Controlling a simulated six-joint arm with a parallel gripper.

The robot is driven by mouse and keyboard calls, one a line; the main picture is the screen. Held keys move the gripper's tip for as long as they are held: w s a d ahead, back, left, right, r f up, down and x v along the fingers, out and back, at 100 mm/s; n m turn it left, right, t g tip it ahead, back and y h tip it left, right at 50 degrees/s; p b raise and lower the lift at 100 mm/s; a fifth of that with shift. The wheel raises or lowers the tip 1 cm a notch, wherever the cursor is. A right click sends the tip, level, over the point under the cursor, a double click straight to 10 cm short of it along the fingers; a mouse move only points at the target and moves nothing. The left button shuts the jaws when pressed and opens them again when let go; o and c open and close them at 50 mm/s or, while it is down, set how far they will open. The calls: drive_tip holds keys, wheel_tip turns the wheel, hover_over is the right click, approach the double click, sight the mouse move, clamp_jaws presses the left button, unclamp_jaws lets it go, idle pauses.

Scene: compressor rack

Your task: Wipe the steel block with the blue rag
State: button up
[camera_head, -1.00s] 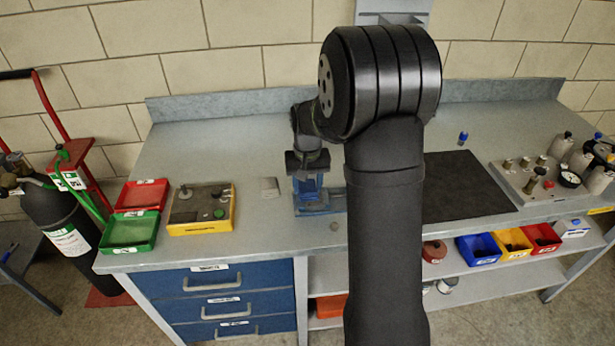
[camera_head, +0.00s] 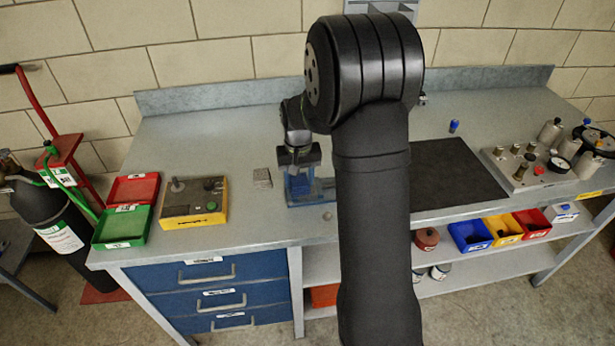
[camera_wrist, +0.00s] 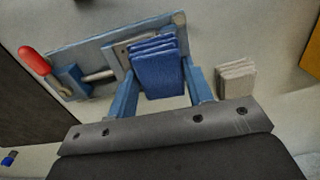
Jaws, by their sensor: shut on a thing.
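My gripper (camera_wrist: 163,90) is shut on the blue rag (camera_wrist: 158,72), a folded stack of cloth between its blue fingers in the wrist view. In the head view my gripper (camera_head: 299,160) points down over the blue vise (camera_head: 322,187), and my arm covers part of that area. The vise (camera_wrist: 98,45) with its red handle also shows in the wrist view. A pale grey metal piece (camera_wrist: 124,48) at the vise, partly behind the rag, may be the steel block. I cannot tell whether the rag touches it.
A folded grey-beige cloth (camera_head: 262,178) lies left of the vise. Farther left are a yellow-sided box (camera_head: 210,218) and red (camera_head: 133,188) and green (camera_head: 122,228) trays. A dark mat (camera_head: 455,175) and a gauge panel (camera_head: 525,172) lie to the right.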

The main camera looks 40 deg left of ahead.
drive_tip(key=shift+r, duration=4)
drive_tip(key=shift+w, duration=0.1)
